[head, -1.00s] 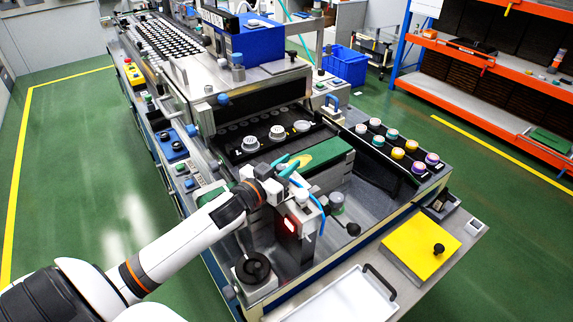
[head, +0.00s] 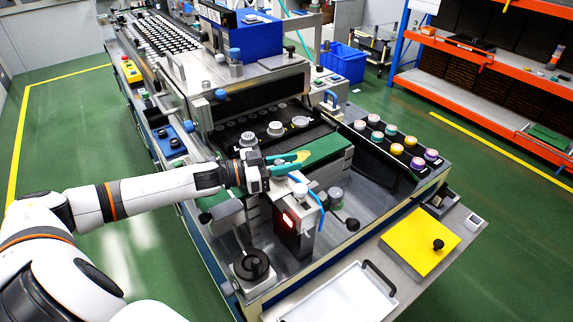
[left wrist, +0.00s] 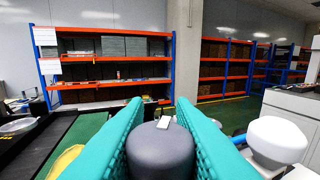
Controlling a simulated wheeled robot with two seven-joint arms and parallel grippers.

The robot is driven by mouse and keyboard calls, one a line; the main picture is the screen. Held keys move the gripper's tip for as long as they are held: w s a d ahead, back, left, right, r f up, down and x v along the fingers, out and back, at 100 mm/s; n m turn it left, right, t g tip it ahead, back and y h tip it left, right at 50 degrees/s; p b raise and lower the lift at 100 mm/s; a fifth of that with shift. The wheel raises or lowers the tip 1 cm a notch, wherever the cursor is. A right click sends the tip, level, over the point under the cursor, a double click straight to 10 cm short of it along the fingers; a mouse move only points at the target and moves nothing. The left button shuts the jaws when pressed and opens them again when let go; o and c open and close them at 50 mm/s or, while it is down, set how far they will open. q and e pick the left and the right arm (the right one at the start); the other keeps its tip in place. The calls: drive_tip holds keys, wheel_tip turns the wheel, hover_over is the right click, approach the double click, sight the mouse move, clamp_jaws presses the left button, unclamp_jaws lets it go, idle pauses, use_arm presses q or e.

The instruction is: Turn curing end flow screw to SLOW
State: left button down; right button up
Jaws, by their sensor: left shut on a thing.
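The left wrist view shows a dark grey round knob (left wrist: 160,152), apparently the flow screw, with a short white mark on its top near the far edge. The teal fingers of my left gripper (left wrist: 160,130) stand on either side of it and are shut on it. In the head view, my left gripper (head: 296,160) reaches in from the left above the post with the red display (head: 289,219). The knob is hard to make out there between the fingers. I cannot read any SLOW marking. My right gripper is not in view.
A white knob (left wrist: 276,140) stands close to the right finger in the left wrist view. A blue hose (head: 316,205) bends beside the post. A black-knobbed lever (head: 351,224), a green-topped block (head: 325,149) and a white tray (head: 343,296) are nearby.

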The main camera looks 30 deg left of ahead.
use_arm(q)
drive_tip(key=m+g+h+b, duration=0.1)
drive_tip(key=m+g+h, duration=0.2)
drive_tip(key=g, duration=0.1)
drive_tip(key=shift+s+d+f+m+g+h+b, duration=0.1)
drive_tip(key=shift+s+d+m+g+h+b, duration=0.05)
drive_tip(key=shift+m+g+h+b, duration=0.2)
drive_tip(key=m+g+h+b, duration=0.1)
drive_tip(key=g, duration=0.1)
drive_tip(key=m+g+b, duration=0.1)
drive_tip(key=shift+s+d+m+g+h, duration=0.15)
drive_tip(key=shift+s+m+g+h, duration=0.05)
drive_tip(key=shift+m+g+h, duration=0.15)
drive_tip(key=m+g+b, duration=0.1)
drive_tip(key=m+g, duration=0.1)
drive_tip(key=g, duration=0.1)
drive_tip(key=m+g+b, duration=0.1)
drive_tip(key=shift+s+g+h+b, duration=0.25)
drive_tip(key=shift+g+h+b, duration=0.05)
drive_tip(key=shift+h, duration=0.1)
drive_tip(key=shift+s+m+g+b, duration=0.2)
drive_tip(key=shift+m+g+b, duration=0.6)
drive_tip(key=shift+g, duration=0.6)
drive_tip(key=c, duration=1.3)
unclamp_jaws()
drive_tip(key=shift+c, duration=0.2)
drive_tip(key=shift+o, duration=0.5)
drive_tip(key=shift+d, duration=0.1)
